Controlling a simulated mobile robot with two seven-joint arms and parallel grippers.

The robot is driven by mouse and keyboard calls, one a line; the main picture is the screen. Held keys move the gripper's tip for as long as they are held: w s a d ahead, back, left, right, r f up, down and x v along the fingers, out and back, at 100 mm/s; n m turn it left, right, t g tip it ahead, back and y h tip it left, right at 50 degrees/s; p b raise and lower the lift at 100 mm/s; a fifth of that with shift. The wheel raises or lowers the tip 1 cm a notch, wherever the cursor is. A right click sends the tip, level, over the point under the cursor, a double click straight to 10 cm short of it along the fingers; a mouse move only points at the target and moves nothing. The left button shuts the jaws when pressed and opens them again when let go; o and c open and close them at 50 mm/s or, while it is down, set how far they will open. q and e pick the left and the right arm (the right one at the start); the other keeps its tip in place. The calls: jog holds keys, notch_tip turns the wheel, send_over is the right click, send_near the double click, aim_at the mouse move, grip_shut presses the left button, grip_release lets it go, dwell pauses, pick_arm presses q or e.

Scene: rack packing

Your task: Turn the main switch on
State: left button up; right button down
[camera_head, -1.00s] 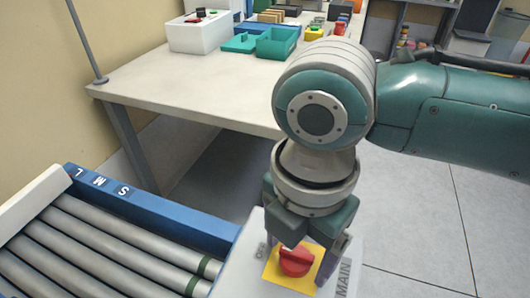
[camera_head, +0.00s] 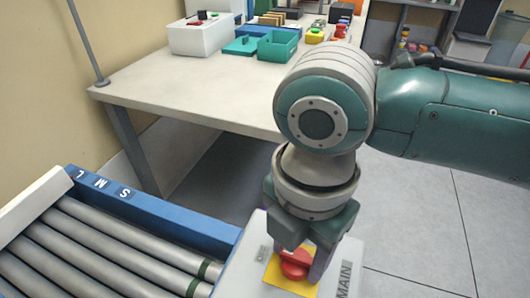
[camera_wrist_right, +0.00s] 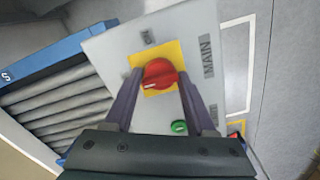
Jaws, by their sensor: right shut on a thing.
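The main switch is a red rotary knob (camera_head: 294,266) on a yellow plate (camera_head: 276,270), on top of a light grey box (camera_head: 236,275) marked MAIN. My right gripper (camera_head: 299,262) points down over the box and is shut on the red knob. In the right wrist view the knob (camera_wrist_right: 158,73) sits between the two dark fingers of the gripper (camera_wrist_right: 160,78), one on each side. A small pale mark shows on the knob's lower left. My left gripper is not in view.
A green button (camera_wrist_right: 179,127) is on the same box, near the right finger. A roller conveyor (camera_head: 110,245) with a blue rail (camera_head: 150,207) marked S, M, L lies left. A table (camera_head: 180,88) behind holds a white box (camera_head: 200,37) and a green bin (camera_head: 277,45).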

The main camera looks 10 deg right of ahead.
jog(key=m+p, duration=0.3)
jog(key=p, duration=0.1)
jog(key=shift+r+m, duration=0.25)
jog(key=shift+m, duration=0.15)
jog(key=m+p, duration=0.3)
jog(key=m, duration=0.1)
jog(key=shift+m, duration=0.3)
jog(key=m+p, duration=0.2)
jog(key=m, duration=0.2)
jog(key=shift+f+m, duration=0.1)
jog(key=shift+m, duration=0.2)
jog(key=m+p, duration=0.1)
jog(key=m, duration=0.3)
jog(key=shift+f+m+p, duration=0.1)
jog(key=shift+m+p, duration=0.25)
jog(key=shift+m, duration=0.05)
jog(key=shift+c, duration=1.5)
grip_release()
